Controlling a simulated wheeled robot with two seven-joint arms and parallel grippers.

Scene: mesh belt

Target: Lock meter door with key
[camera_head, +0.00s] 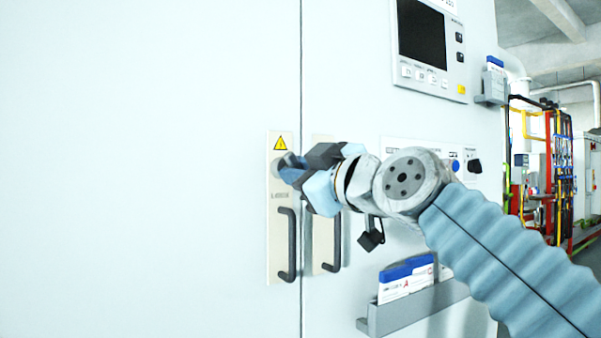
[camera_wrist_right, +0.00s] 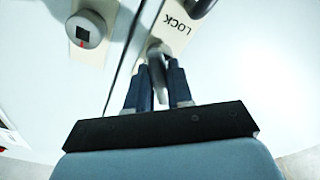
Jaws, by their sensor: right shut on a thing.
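The pale meter door (camera_head: 150,170) fills the left of the head view and stands flush at its seam. Its beige lock plate (camera_head: 281,245) has a yellow warning triangle, a lock label and a dark handle (camera_head: 291,245). My right gripper (camera_head: 287,170) is at the upper part of this plate, over the lock. In the right wrist view its two dark fingers (camera_wrist_right: 160,80) are shut on a slim grey key (camera_wrist_right: 157,66). The key's far end meets the plate marked LOCK (camera_wrist_right: 177,24); how deep it sits is hidden. My left gripper is not in view.
A second plate with a handle (camera_head: 326,250) is just right of the seam. A control panel with a dark screen (camera_head: 421,35) is above. A document tray (camera_head: 400,313) juts out below my right arm. A round knob (camera_wrist_right: 87,29) shows in the wrist view.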

